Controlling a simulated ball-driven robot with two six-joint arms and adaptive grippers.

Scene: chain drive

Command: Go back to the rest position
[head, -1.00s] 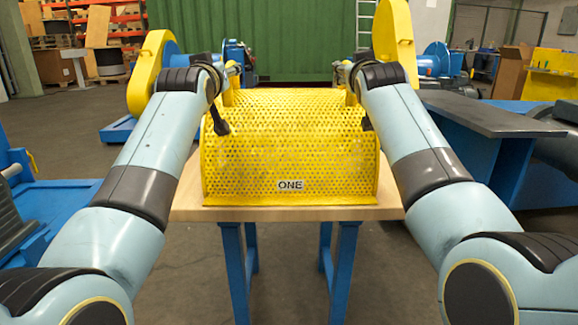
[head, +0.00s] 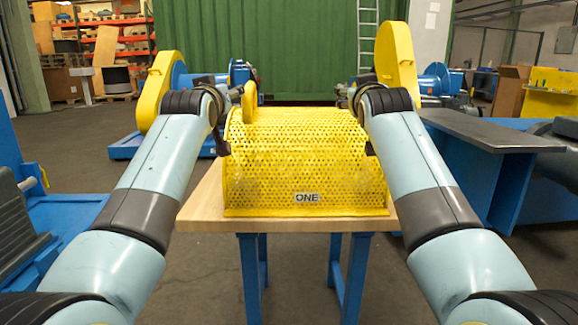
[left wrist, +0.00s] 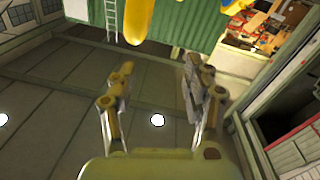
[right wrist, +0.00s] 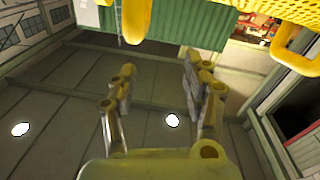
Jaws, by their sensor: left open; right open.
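The yellow perforated guard (head: 305,165), labelled ONE, stands on a wooden-topped table (head: 205,208). A yellow handle (head: 249,103) rises at its left side. My left gripper (head: 237,93) is beside that handle, mostly hidden behind my wrist. My right gripper (right wrist: 160,80) is open and empty in the right wrist view. The guard's perforated edge (right wrist: 285,14) and a yellow handle (right wrist: 297,48) show there at upper right, apart from the fingers. In the head view the right fingers are largely hidden.
A blue bench with a dark top (head: 490,131) stands at right. Blue equipment (head: 60,215) stands at left. Yellow round covers (head: 396,60) show behind my arms, with a green corrugated wall (head: 270,45) beyond. Floor around the table's legs is clear.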

